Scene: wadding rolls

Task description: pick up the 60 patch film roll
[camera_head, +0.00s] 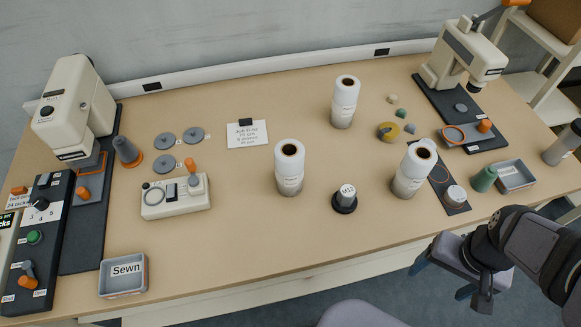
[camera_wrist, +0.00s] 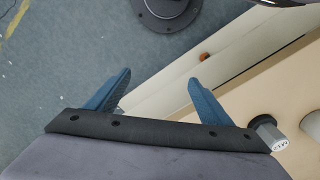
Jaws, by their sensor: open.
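Three white film rolls with dark cores stand upright on the tan table: one at the back (camera_head: 343,105), one in the middle (camera_head: 289,168), and one at the right (camera_head: 409,174). Their labels are too small to read, so I cannot tell which is the 60 patch roll. My gripper (camera_head: 437,282), with blue fingers, is open and empty past the table's front edge, to the lower right of the right roll and apart from it. In the wrist view my gripper (camera_wrist: 159,77) has its fingers spread, with floor and the table edge behind. No roll shows clearly there.
A grey-capped cylinder on a black base (camera_head: 344,197) stands between the middle and right rolls. The front middle of the table is clear.

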